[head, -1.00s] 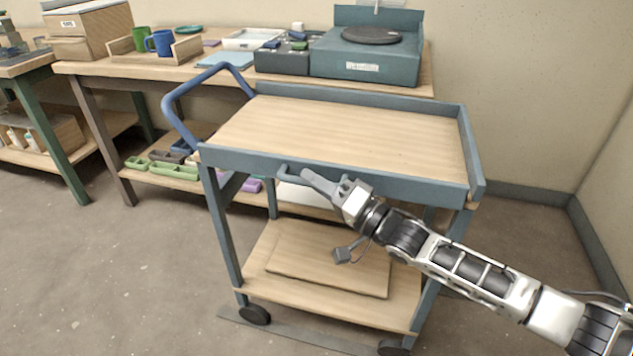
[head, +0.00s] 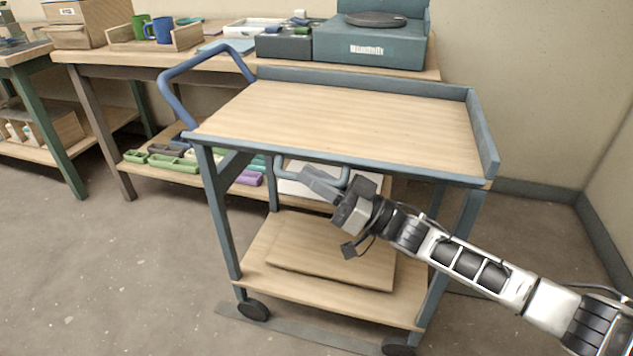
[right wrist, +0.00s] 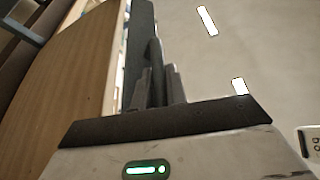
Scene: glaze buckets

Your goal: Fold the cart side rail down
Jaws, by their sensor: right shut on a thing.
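The cart's wooden top (head: 350,120) has raised blue-grey rails at the back and on the right (head: 482,135). The near side rail (head: 410,174) shows only as a thin strip along the front edge and no longer stands above the top. Its loop handle (head: 278,172) sticks out below that edge. My right gripper (head: 312,178) is shut on the handle, just under the front edge. In the right wrist view its fingers (right wrist: 157,88) are close together beside the dark rail; the fingers partly hide the handle. My left gripper is not in view.
A blue push handle (head: 172,75) rises at the cart's left. The lower shelf (head: 255,255) holds a flat board (head: 330,255). Behind stands a workbench with cups, trays and a teal wheel unit (head: 370,45). The floor left of the cart is clear.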

